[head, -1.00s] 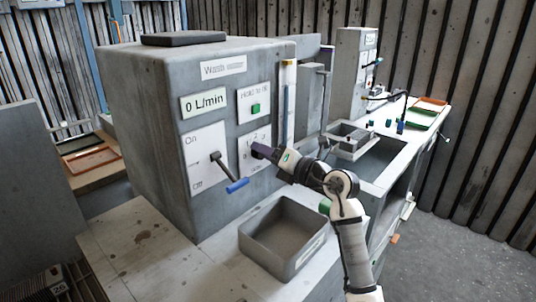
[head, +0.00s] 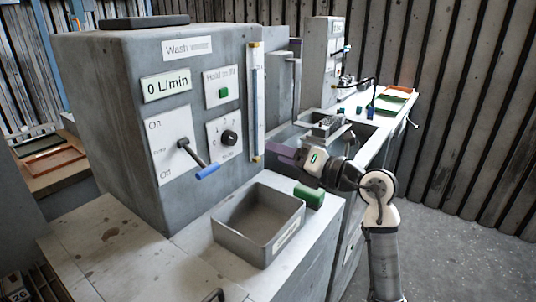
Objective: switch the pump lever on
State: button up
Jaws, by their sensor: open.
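The pump lever (head: 194,157) is on a white plate (head: 163,140) on the front of the grey wash housing. Its dark arm slants down and right from the pivot and ends in a blue grip (head: 207,172). The plate reads On at the top and Off at the bottom; the lever points toward the lower part. The display (head: 166,85) reads 0 L/min. My gripper (head: 275,152) is right of the lever and the dial, apart from both, pointing left. It is open, with nothing visible in it; its far finger is hard to make out.
A black dial (head: 229,138) and a green button (head: 223,93) sit right of the lever. An open grey bin (head: 258,224) stands on the counter below. A green block (head: 308,196) is beside it. A sink basin and trays lie further back right.

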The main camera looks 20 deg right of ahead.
aim_at(206, 170)
jog(key=k+l, duration=0.85)
